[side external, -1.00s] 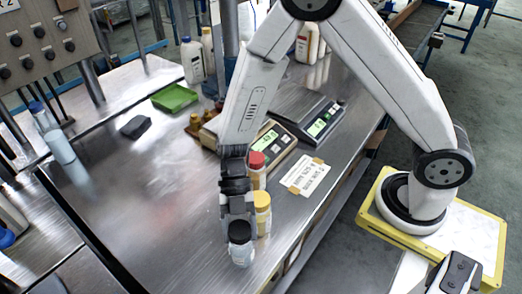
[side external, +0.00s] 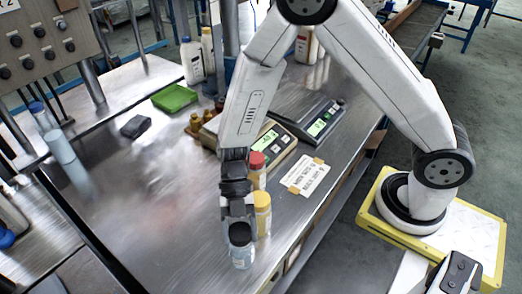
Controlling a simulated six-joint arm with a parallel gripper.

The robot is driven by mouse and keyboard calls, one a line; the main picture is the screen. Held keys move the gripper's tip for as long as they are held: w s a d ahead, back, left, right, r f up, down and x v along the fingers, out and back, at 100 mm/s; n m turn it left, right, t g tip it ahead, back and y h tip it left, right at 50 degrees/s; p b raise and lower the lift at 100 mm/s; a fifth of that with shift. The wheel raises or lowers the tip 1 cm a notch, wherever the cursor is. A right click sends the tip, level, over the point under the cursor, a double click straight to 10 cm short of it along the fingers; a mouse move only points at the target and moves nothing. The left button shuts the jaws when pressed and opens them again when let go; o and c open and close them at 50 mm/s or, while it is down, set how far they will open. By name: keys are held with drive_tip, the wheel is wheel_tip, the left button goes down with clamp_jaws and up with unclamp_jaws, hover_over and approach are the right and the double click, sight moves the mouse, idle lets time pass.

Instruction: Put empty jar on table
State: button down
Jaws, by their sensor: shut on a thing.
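A small clear jar (side external: 242,257) with a black top stands or hangs at the near part of the metal table (side external: 150,220). My gripper (side external: 239,222) points down from above and is shut on this jar at its top. I cannot tell whether the jar's base touches the table. My fingers partly hide the black top. A yellow-capped jar (side external: 262,222) stands just right of my gripper, very close to it. A red-capped jar (side external: 257,180) stands behind that one.
Two scales with green displays (side external: 317,127) stand behind the jars. A paper label (side external: 304,176) lies to their right. A green tray (side external: 174,98) and a dark block (side external: 137,126) lie further back left. The table's left middle is clear.

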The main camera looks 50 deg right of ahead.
drive_tip(key=shift+f, duration=0.15)
unclamp_jaws()
drive_tip(key=v, duration=0.8)
idle(0.3)
